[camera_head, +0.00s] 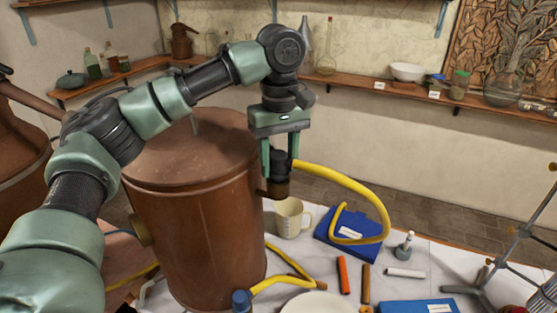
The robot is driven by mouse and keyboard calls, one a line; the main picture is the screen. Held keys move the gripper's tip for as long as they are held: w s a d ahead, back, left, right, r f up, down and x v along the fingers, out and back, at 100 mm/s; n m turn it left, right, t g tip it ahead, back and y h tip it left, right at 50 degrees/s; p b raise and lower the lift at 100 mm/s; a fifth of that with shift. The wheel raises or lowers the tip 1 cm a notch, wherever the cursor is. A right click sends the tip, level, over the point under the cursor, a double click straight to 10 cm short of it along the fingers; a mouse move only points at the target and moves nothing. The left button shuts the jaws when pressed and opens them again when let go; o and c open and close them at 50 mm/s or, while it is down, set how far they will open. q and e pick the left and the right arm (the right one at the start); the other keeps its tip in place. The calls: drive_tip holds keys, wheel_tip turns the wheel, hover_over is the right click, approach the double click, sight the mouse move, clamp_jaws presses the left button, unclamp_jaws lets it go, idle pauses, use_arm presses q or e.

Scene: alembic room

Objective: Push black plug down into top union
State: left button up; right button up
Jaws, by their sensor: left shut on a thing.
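My left gripper (279,155) comes down from above, beside the big copper vessel (200,230). Its green fingers are shut on the black plug (280,160), which is upright. A yellow hose (345,178) runs from the plug to the right and loops down over a blue book. The top union (277,188), a brown fitting at the vessel's upper right side, is directly below the plug. The plug's lower end meets or nearly meets the union; I cannot tell how deep it sits. My right gripper is out of view.
A cream mug (290,217) stands just under the union. The blue book (350,235), a small bottle (404,246), orange and brown sticks and a white plate (316,304) lie on the white-covered table. A metal stand (490,285) is at the right.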

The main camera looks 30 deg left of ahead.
use_arm(q)
drive_tip(key=shift+f, duration=0.55)
idle(1.4)
drive_tip(key=o, duration=1.5)
drive_tip(key=shift+r, duration=3.5)
